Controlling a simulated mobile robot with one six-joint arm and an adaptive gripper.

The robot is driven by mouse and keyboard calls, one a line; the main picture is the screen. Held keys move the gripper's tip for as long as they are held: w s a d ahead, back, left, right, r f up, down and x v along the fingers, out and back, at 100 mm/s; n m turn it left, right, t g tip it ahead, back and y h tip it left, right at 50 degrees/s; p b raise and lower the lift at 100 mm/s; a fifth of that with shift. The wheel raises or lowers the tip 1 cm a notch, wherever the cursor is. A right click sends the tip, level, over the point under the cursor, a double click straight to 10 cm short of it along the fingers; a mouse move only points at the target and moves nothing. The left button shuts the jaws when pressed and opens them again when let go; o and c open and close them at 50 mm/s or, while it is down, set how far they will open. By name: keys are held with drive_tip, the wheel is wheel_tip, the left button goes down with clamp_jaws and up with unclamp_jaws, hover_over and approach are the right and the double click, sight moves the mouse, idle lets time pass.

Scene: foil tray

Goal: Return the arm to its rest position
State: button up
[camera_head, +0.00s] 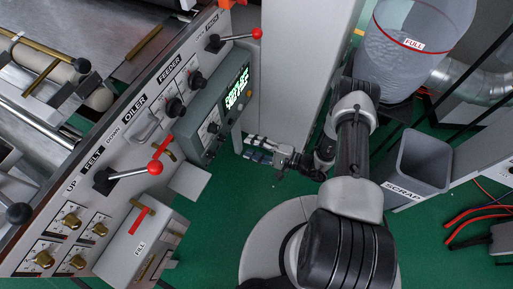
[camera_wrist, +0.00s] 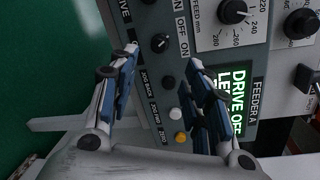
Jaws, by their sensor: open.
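My gripper (camera_head: 256,149) is in the middle of the head view, held out to the left from the end of my arm, close to the machine's grey control box (camera_head: 226,112). In the wrist view my gripper (camera_wrist: 168,80) shows its two blue-padded fingers spread apart, with nothing between them. Beyond the fingers is the front of the control box (camera_wrist: 177,62), with a knob, several buttons and a lit green display (camera_wrist: 236,88) reading "DRIVE OF" and part of a second line. I cannot tell the exact gap between the fingertips and the panel.
A machine panel with red-knobbed levers (camera_head: 155,168) and dials fills the left. A grey scrap bin (camera_head: 416,165) and a clear container marked FULL (camera_head: 408,62) stand right of my arm. A pale column (camera_head: 295,75) rises behind my gripper. Green floor (camera_head: 225,215) is open below it.

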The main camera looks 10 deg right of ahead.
drive_tip(key=shift+v, duration=0.8)
drive_tip(key=s+a+r+n+g, duration=0.1)
drive_tip(key=r+n+g, duration=0.2)
drive_tip(key=r, duration=0.6)
drive_tip(key=s+a+r+n+g+h, duration=0.1)
drive_tip(key=a+r+n+g, duration=0.2)
drive_tip(key=r, duration=0.5)
drive_tip(key=s+r+n+g, duration=0.1)
drive_tip(key=r+n+g, duration=0.25)
drive_tip(key=r, duration=0.55)
drive_tip(key=s+d+r+n+t+h, duration=0.1)
drive_tip(key=s+d+r+t+h, duration=0.1)
drive_tip(key=s+d+r+h, duration=0.2)
drive_tip(key=s+d+r+n+t+h, duration=0.1)
drive_tip(key=s+d+r+t+h, duration=0.2)
drive_tip(key=s+r+h, duration=0.5)
drive_tip(key=s+d+r, duration=0.1)
drive_tip(key=s+r, duration=0.3)
drive_tip(key=r, duration=0.2)
drive_tip(key=shift+d+n+h, duration=0.25)
drive_tip(key=shift+n+h, duration=0.1)
drive_tip(key=shift+h, duration=0.05)
drive_tip(key=shift+c, duration=0.6)
